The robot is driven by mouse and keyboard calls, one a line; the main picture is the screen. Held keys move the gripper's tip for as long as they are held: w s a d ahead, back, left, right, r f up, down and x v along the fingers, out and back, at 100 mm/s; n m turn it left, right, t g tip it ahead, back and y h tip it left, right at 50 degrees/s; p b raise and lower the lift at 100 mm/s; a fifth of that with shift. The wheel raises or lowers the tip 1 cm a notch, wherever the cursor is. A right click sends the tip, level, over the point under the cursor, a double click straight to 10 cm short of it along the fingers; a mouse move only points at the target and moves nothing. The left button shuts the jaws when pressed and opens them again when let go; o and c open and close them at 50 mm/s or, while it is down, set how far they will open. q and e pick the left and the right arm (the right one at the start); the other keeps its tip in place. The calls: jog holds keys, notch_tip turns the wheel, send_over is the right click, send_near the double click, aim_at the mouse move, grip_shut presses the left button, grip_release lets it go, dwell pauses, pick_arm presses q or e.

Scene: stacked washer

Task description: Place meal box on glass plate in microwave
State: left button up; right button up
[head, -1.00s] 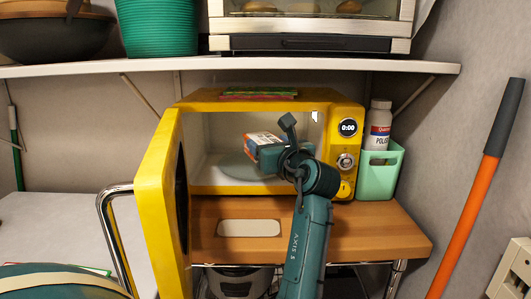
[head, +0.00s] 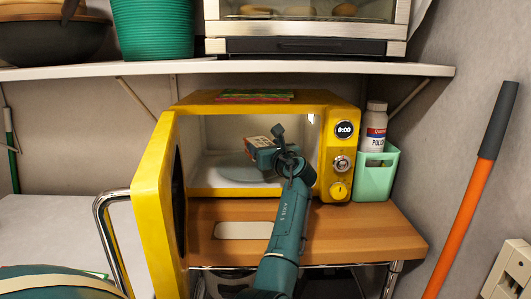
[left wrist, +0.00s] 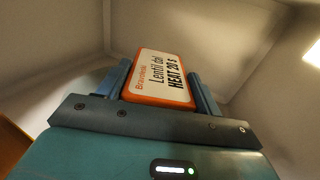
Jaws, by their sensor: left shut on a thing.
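The yellow microwave (head: 262,101) stands on a wooden shelf with its door (head: 152,205) swung open to the left. Inside, the round glass plate (head: 240,171) lies on the cavity floor, partly hidden by my arm and the box. My left gripper (head: 268,155) is inside the microwave opening, shut on the meal box (head: 256,150). In the left wrist view the meal box (left wrist: 160,78), white with an orange edge and "Lentil dal" print, sits between both fingers. The box appears above the plate; I cannot tell whether they touch. My right gripper is not in view.
A mint green bin (head: 376,175) with a white bottle (head: 376,122) stands right of the microwave. A shelf (head: 110,72) with a toaster oven (head: 306,22) is above. A metal rail (head: 104,225) is beside the open door. The wooden shelf (head: 370,230) is clear in front.

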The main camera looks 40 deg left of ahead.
pick_arm(q)
jog(key=shift+w+a+f, duration=0.1)
jog(key=shift+f, duration=0.55)
jog(key=shift+w+a+f, duration=0.2)
jog(key=shift+f, duration=0.2)
jog(key=o, duration=1.2)
jog(key=shift+o, duration=0.2)
